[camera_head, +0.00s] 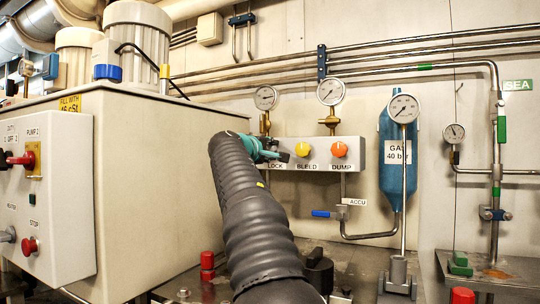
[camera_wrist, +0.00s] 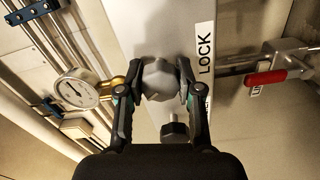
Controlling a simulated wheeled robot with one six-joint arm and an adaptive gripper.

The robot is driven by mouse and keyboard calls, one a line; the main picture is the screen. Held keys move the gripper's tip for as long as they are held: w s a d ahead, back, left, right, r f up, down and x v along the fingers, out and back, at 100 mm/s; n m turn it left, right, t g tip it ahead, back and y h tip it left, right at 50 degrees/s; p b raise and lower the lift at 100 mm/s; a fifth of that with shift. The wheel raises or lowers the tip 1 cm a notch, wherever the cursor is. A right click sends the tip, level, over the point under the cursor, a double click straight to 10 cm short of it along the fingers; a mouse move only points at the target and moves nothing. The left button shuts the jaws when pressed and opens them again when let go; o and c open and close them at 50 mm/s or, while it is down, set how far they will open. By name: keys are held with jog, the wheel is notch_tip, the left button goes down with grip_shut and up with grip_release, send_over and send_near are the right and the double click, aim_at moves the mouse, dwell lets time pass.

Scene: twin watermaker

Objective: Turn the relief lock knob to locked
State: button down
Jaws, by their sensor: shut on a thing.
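The relief lock knob is a grey, faceted knob (camera_wrist: 158,79) beside the LOCK label (camera_wrist: 205,55) in the wrist view. My gripper (camera_wrist: 160,88) has one finger on each side of the knob and is shut on it. In the head view my gripper (camera_head: 276,151) reaches the left end of the light panel (camera_head: 318,165), above the word LOCK. There my arm and gripper hide the knob. I cannot read the knob's turned position. A smaller dark knob or fitting (camera_wrist: 175,131) sits close to the gripper in the wrist view.
A yellow BLEED knob (camera_head: 302,149) and an orange DUMP knob (camera_head: 339,149) sit to the right on the panel. Gauges (camera_head: 266,98) stand above it. A large pale cabinet (camera_head: 150,180) is close on the left. A red-handled valve (camera_wrist: 265,78) shows in the wrist view.

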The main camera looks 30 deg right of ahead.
jog(key=m+b, duration=0.2)
jog(key=m, duration=0.5)
jog(key=c, duration=1.9)
grip_release()
grip_shut()
jog(key=o, duration=1.2)
grip_release()
jog(key=shift+c, duration=0.2)
jog(key=v, duration=1.2)
